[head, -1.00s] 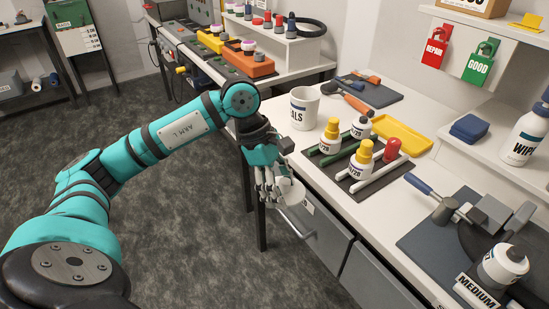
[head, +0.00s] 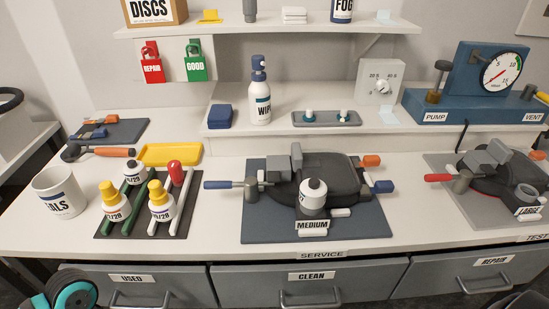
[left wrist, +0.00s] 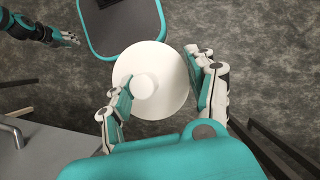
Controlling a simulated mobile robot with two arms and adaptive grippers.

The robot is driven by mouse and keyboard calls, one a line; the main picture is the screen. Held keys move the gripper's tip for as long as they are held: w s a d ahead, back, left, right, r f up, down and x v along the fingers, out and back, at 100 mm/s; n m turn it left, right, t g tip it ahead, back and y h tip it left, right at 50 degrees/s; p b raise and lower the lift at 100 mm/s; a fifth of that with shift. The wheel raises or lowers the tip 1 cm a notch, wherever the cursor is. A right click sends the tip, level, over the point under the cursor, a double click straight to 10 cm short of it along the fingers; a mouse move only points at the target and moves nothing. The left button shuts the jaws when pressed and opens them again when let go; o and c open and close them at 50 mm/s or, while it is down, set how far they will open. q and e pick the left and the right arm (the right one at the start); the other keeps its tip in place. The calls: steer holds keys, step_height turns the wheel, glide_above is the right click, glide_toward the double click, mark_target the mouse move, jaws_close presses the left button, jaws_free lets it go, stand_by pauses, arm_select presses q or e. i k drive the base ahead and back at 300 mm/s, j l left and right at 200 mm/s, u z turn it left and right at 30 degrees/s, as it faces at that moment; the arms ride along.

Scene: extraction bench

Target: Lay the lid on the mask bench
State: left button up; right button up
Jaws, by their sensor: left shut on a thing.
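The white round lid (left wrist: 172,62) with its knob is in the left wrist view. My left gripper (left wrist: 155,92) is shut on it, with fingers on both sides, above the dark floor. In the head view the lid and left gripper are out of sight. The white mask bench (head: 215,240) runs across the head view. My right gripper (left wrist: 68,38) shows small at the upper left of the left wrist view, and its opening is unclear.
A white mug (head: 60,192), a dark rack (head: 133,222) with bottles, and a blue-grey mat (head: 262,225) with a black mask occupy the bench. Another mat (head: 445,170) lies at right. Bare strips show between them. Drawers (head: 250,286) line the front.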

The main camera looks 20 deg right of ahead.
mark_target(30, 207)
steer(key=i+j, duration=0.1)
steer(key=j, duration=0.65)
steer(key=i+j, duration=0.15)
steer(key=j, duration=0.6)
steer(key=i+j+z, duration=0.1)
steer(key=j, duration=0.65)
steer(key=i+j, duration=0.1)
steer(key=j, duration=0.65)
